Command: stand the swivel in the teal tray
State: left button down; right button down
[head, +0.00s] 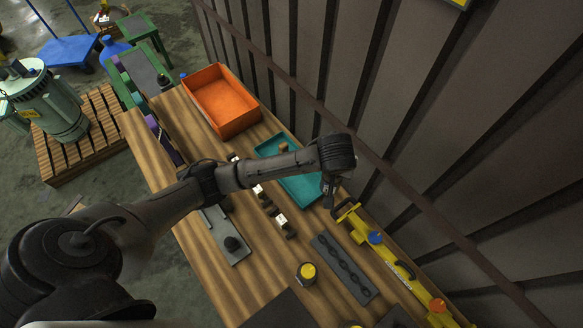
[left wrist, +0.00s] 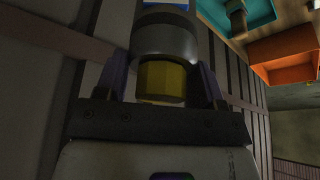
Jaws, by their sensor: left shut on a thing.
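The teal tray (head: 302,187) lies on the wooden table by the wall, partly hidden behind my left arm. A small brown part (head: 284,148) shows at its far end. The tray also shows at the top right of the left wrist view (left wrist: 262,12). My left gripper (head: 329,192) points down by the tray's near right end. In the left wrist view my left gripper (left wrist: 165,85) is shut on the swivel, a yellow block (left wrist: 161,80) with a grey round collar (left wrist: 166,38). The swivel is hardly visible in the head view. My right gripper is not in view.
An orange bin (head: 223,108) stands beyond the tray. Small black-and-white parts (head: 270,207) stand in a row near a grey plate (head: 226,235). A yellow-topped cylinder (head: 307,273), a dark slotted strip (head: 345,268) and a yellow rack (head: 392,262) are nearer. The wall (head: 400,90) is close on the right.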

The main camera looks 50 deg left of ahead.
pick_arm(q)
jog(key=shift+n, duration=0.6)
jog(key=f, duration=0.2)
jog(key=a+f, duration=0.1)
jog(key=f, duration=0.1)
jog(key=s+a+f, duration=0.1)
jog(key=f, duration=0.1)
jog(key=shift+f, duration=0.1)
jog(key=w+a+f, duration=0.3)
jog(key=a+f, duration=0.7)
jog(key=shift+a+f, duration=0.15)
jog(key=shift+f, duration=0.05)
jog(key=shift+f, duration=0.1)
jog(key=shift+c, duration=1.1)
grip_release()
jog(key=shift+f, duration=0.1)
